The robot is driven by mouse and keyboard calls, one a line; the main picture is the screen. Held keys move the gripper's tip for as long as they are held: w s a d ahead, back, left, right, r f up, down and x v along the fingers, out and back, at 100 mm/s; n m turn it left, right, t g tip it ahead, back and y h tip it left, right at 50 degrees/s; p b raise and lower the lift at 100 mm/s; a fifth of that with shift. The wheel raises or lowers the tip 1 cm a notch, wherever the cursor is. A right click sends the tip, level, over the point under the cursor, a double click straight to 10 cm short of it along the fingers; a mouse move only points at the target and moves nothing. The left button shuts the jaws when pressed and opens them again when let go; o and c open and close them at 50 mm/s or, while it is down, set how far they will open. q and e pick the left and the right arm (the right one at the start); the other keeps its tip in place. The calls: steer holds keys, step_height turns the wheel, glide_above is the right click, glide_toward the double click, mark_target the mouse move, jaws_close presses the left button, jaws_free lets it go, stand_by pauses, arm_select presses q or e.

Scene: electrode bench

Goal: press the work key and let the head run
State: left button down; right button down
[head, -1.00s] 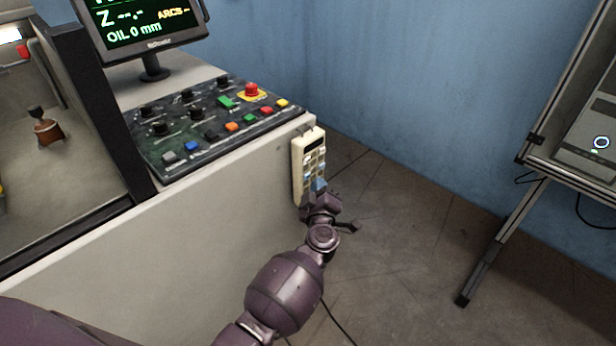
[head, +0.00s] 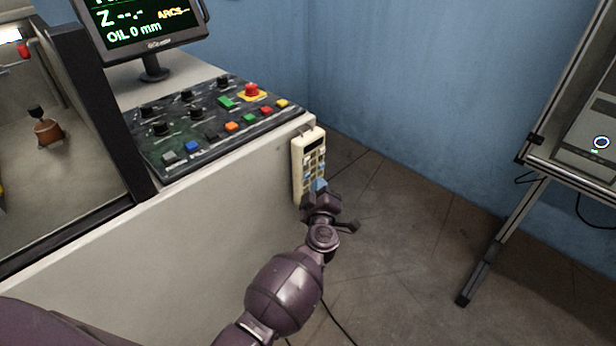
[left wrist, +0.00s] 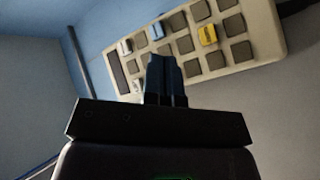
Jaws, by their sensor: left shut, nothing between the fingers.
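A cream hand pendant (head: 297,165) with a dark display and rows of keys hangs at the right end of the machine's front panel. It fills the upper part of the left wrist view (left wrist: 262,30), with several grey keys, a white key (left wrist: 125,47), a light blue key (left wrist: 157,31) and a yellow key (left wrist: 207,35). My right gripper is not in view.
A sloping control panel (head: 180,160) with coloured buttons and a red emergency knob (head: 251,89) lies left of the pendant. A screen (head: 150,25) above it reads "OIL 0 mm". A metal frame stand (head: 500,220) is at the right. The floor between is clear.

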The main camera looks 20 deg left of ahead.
arm_select(q)
steer(key=shift+a, duration=0.1)
stand_by(0.4)
steer(key=shift+w+a, duration=0.15)
steer(key=shift+a, duration=0.15)
